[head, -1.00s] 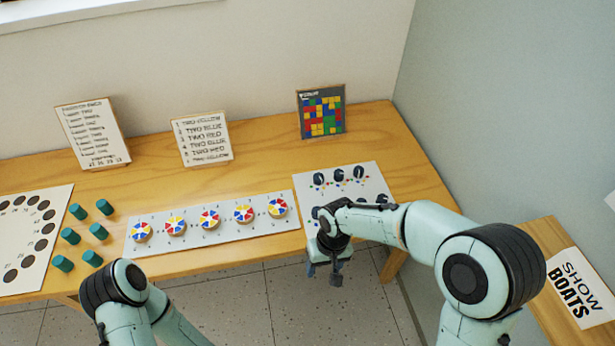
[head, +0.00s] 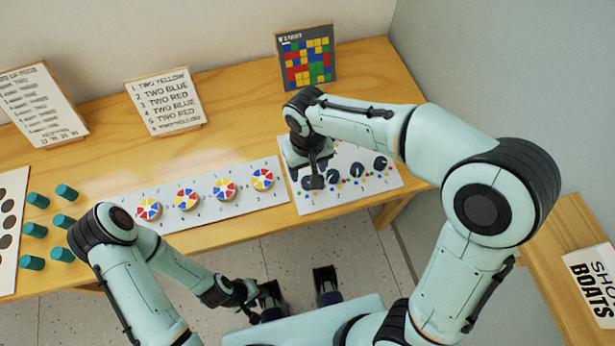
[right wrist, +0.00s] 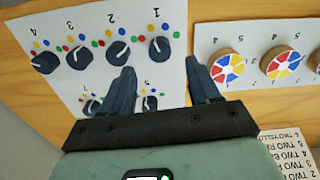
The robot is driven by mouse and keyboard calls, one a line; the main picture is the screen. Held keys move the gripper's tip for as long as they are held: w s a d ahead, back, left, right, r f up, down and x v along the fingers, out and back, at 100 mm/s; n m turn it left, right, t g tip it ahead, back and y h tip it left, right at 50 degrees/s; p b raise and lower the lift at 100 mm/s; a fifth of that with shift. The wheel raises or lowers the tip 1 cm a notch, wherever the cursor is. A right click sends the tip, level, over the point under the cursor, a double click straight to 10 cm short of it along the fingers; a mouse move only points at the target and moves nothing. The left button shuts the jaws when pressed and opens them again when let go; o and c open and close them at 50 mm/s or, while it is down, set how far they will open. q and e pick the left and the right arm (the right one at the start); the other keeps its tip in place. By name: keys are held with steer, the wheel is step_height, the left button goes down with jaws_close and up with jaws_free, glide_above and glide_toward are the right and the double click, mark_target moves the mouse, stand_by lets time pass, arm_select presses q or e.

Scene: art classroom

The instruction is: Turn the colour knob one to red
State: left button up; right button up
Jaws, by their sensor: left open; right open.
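The white knob panel (head: 330,200) lies at the table's right end, with dark round knobs ringed by small colour dots. Knob one (right wrist: 159,47), labelled 1, is dark with a white pointer line. It stands just beyond the gap between the fingers of my right gripper (right wrist: 162,80) in the right wrist view. The fingers look apart from it and hold nothing. In the head view my right gripper (head: 312,182) points down over the panel's left part and partly hides knob one. My left gripper (head: 262,296) is open and low in front of the table.
A strip with several coloured wheels (head: 225,189) lies left of the panel. Several green cylinders (head: 62,221) stand further left. Cards (head: 165,100) and a coloured grid board (head: 307,60) stand behind. A wall rises at the right.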

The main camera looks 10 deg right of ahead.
mark_target(308, 181)
step_height(308, 181, down, 7)
steer(key=shift+r+b, duration=0.2)
steer(key=shift+b, duration=0.2)
steer(key=c, duration=1)
steer(key=shift+c, duration=0.2)
steer(key=shift+n, duration=0.4)
steer(key=n+p, duration=0.1)
steer(key=n, duration=0.2)
steer(key=shift+r, duration=0.1)
steer(key=shift+n+p, duration=0.4)
steer(key=shift+n, duration=1.6)
